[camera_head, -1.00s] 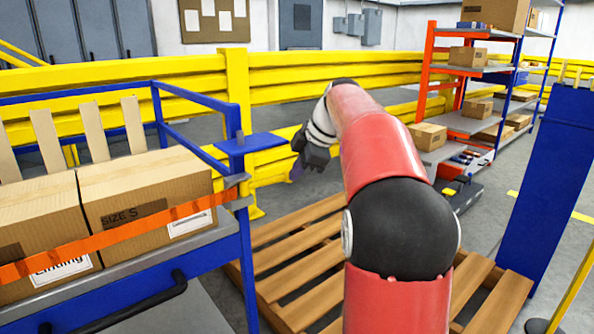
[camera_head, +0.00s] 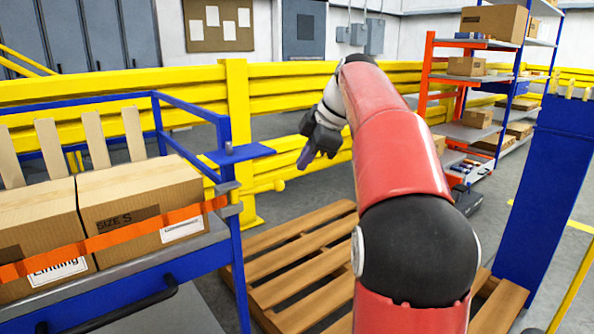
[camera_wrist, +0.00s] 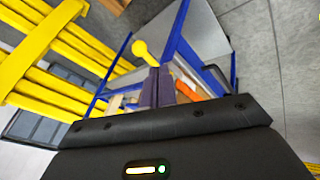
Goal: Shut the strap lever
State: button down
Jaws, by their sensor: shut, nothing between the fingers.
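The strap lever shows its round yellow knob (camera_wrist: 140,48) on a short stem in the wrist view, just beyond my fingertips. In the head view the knob (camera_head: 279,186) stands out to the right of the grey strap fitting (camera_head: 228,188) on the blue cart's corner post. The rest of the lever blends with the yellow barrier. An orange strap (camera_head: 120,238) runs from the fitting across the boxes. My gripper (camera_head: 304,163) is shut and empty, a little above and right of the knob in the head view; its dark purple fingers (camera_wrist: 157,75) also show in the wrist view. I cannot tell whether they touch the lever.
The cart (camera_head: 160,280) carries cardboard boxes (camera_head: 140,200) and has a small blue plate (camera_head: 240,154) on its post. A wooden pallet (camera_head: 290,250) lies on the floor beside it. A yellow barrier (camera_head: 90,105) stands behind, and shelving (camera_head: 475,132) and a blue column (camera_head: 545,200) stand right.

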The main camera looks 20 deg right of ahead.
jog(key=v, duration=0.3)
jog(key=shift+a, duration=0.1)
dwell(0.4)
